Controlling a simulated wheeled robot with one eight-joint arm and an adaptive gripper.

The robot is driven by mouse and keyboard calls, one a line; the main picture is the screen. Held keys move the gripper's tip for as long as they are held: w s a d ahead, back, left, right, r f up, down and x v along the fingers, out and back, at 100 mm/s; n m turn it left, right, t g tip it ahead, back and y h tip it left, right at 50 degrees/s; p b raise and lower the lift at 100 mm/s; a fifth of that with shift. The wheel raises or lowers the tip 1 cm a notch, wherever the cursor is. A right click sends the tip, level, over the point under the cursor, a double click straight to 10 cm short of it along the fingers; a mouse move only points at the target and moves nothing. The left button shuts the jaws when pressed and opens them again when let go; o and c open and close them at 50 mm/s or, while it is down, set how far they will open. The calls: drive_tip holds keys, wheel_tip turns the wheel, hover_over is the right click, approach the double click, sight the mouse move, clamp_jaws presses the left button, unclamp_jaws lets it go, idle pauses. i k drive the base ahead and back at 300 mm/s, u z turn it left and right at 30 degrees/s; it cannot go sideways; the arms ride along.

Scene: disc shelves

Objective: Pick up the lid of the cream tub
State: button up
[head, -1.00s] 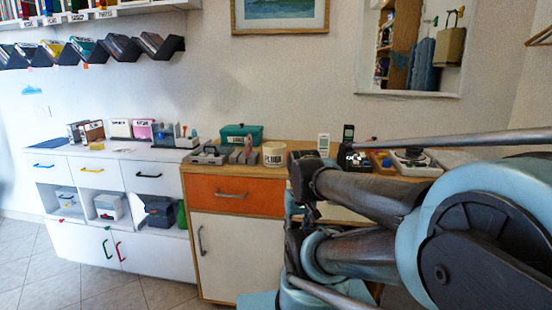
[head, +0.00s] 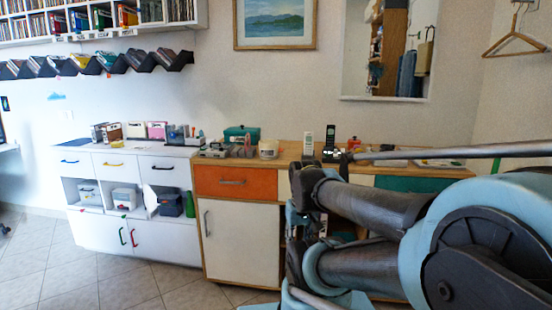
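The cream tub (head: 268,149) is a small, pale round container with dark lettering. It stands upright on the wooden top of the cabinet with the orange drawer. Its top looks covered, but it is too small here to make out the lid's edge. My arm fills the right side of the head view, well in front of the cabinet. I cannot make out my gripper or its fingers.
A teal box (head: 241,134) and a grey organiser (head: 216,149) stand left of the tub. A white phone (head: 308,141) and a black phone (head: 330,143) stand to its right. The tiled floor (head: 150,285) is clear at the left front.

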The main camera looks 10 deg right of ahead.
sight(268, 148)
drive_tip(key=k, duration=0.25)
drive_tip(key=z, duration=1.25)
drive_tip(key=i, duration=1.25)
drive_tip(key=u, duration=1.7)
drive_tip(key=i, duration=0.45)
drive_tip(key=z, duration=0.05)
